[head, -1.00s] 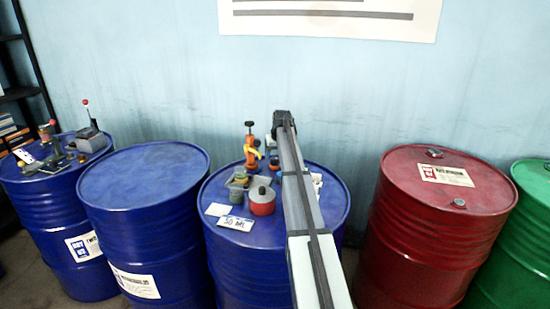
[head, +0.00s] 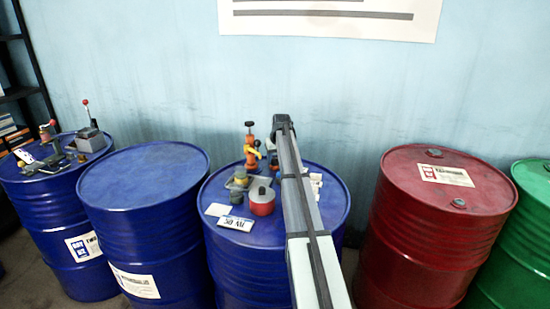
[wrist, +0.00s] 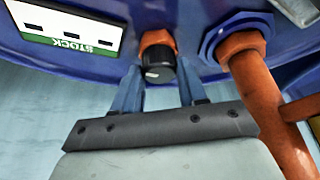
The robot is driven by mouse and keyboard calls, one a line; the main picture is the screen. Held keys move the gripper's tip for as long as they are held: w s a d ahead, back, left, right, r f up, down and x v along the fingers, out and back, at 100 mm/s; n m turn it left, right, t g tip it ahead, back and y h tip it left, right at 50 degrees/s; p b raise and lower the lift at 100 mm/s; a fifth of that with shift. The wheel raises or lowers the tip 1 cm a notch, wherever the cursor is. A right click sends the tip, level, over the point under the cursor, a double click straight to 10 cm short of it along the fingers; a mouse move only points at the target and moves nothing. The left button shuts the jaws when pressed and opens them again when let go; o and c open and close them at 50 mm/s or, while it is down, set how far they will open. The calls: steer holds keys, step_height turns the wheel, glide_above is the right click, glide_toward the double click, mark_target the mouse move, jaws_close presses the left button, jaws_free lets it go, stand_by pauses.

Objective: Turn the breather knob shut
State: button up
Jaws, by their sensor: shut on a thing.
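In the wrist view the breather knob (wrist: 158,68) is a black ribbed cap with a pale mark on its end face, on an orange base (wrist: 157,40) at the drum top. My gripper (wrist: 160,84) has one blue-grey finger on each side of the knob and is shut on it. The exact contact is hard to see. In the head view my arm covers the knob and gripper.
An orange pipe (wrist: 262,105) with a blue hex collar rises close right of the gripper. A STOCK label (wrist: 65,28) lies left. In the head view, an orange-yellow pump (head: 250,150) and a red can (head: 262,200) stand on the blue drum (head: 235,265).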

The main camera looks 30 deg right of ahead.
steer(key=shift+c, duration=1.4)
steer(key=shift+n, duration=0.3)
steer(key=n, duration=0.2)
steer(key=n+y, duration=0.1)
steer(key=shift+d+n+y, duration=0.2)
steer(key=shift+n+y, duration=0.1)
steer(key=shift+n, duration=0.1)
steer(key=n+y, duration=0.1)
steer(key=n, duration=0.3)
steer(key=shift+w+d+n+g+y, duration=0.1)
steer(key=shift+w+n+g+y, duration=0.05)
steer(key=shift+n+g+y, duration=0.2)
steer(key=n+g+y, duration=0.1)
steer(key=n, duration=0.3)
steer(key=shift+w, duration=0.1)
steer(key=shift+n+g+y, duration=0.45)
steer(key=shift+n+g, duration=0.4)
steer(key=shift+n, duration=1.5)
